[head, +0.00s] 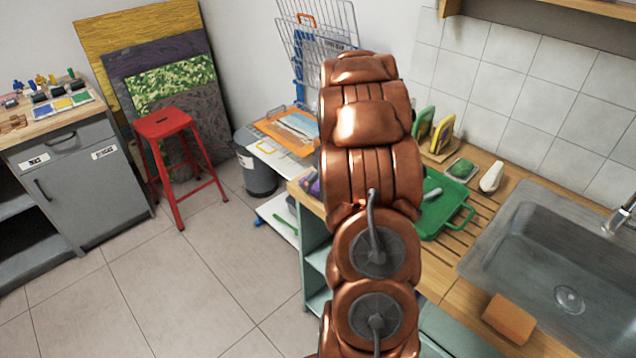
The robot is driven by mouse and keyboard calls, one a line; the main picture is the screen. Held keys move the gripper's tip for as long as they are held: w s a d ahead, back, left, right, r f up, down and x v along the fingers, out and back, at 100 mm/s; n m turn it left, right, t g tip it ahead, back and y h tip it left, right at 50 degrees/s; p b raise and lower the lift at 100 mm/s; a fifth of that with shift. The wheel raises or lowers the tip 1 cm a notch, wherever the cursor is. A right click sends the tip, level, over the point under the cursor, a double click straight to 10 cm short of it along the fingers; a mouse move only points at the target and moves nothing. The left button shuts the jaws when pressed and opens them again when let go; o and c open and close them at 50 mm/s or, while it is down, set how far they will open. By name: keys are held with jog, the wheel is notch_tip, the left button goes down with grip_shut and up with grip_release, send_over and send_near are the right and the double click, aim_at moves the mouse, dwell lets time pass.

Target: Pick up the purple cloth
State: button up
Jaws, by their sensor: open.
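A small purple patch, likely the purple cloth (312,185), shows at the left end of the wooden counter, just left of my arm. My copper arm hides most of it, so its shape and extent cannot be told. My arm rises through the middle of the head view in front of the counter. My gripper is not visible; no fingers show in this view.
A green tray (436,218), a green sponge in a dish (460,169) and a white bottle-like object (491,177) are on the counter. An orange sponge (509,319) lies by the metal sink (520,235). A red stool (163,125) stands left; floor between is clear.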

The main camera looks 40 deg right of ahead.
jog(key=shift+w+f, duration=0.1)
jog(key=shift+f, duration=0.15)
jog(key=shift+f+b, duration=0.25)
jog(key=shift+b, duration=0.35)
dwell(0.7)
jog(key=c, duration=1.2)
jog(key=shift+o, duration=0.2)
jog(key=shift+r, duration=0.15)
